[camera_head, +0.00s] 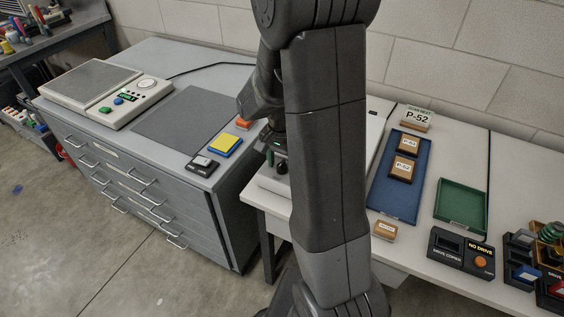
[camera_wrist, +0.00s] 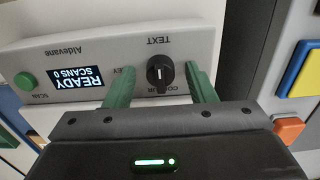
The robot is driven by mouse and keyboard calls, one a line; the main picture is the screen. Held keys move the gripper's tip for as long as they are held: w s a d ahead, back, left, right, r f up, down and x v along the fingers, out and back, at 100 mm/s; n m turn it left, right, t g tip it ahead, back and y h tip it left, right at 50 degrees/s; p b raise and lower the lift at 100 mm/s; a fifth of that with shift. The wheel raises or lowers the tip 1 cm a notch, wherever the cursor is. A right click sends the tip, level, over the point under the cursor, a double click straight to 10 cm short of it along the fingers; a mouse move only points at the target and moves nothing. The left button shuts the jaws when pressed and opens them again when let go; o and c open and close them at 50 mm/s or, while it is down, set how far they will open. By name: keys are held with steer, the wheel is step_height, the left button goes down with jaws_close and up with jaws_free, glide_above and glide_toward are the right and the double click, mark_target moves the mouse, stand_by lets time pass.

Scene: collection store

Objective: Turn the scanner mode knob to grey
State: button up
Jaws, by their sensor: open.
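The scanner (camera_wrist: 100,45) shows upside down in the wrist view, with a light grey front panel. Its mode knob (camera_wrist: 160,74) is black with a short white mark. The label TEXT is above it in the picture; a partly hidden label ending in EY is to its left, and another is partly covered below. My gripper (camera_wrist: 161,82) is open, its green fingers on either side of the knob with gaps visible. I cannot tell its exact depth from the knob. In the head view my arm covers most of the scanner (camera_head: 270,183).
The display (camera_wrist: 75,80) reads READY, SCANS 0, beside a green SCAN button (camera_wrist: 25,81). On the left cabinet are a yellow-and-blue block (camera_head: 225,145) and an orange block (camera_head: 243,124). A blue tray (camera_head: 390,203) and a green tray (camera_head: 461,204) lie right of my arm.

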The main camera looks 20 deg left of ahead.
steer(key=c, duration=1)
steer(key=shift+o, duration=0.2)
steer(key=shift+n, duration=0.3)
steer(key=n, duration=1.3)
steer(key=shift+n, duration=2.1)
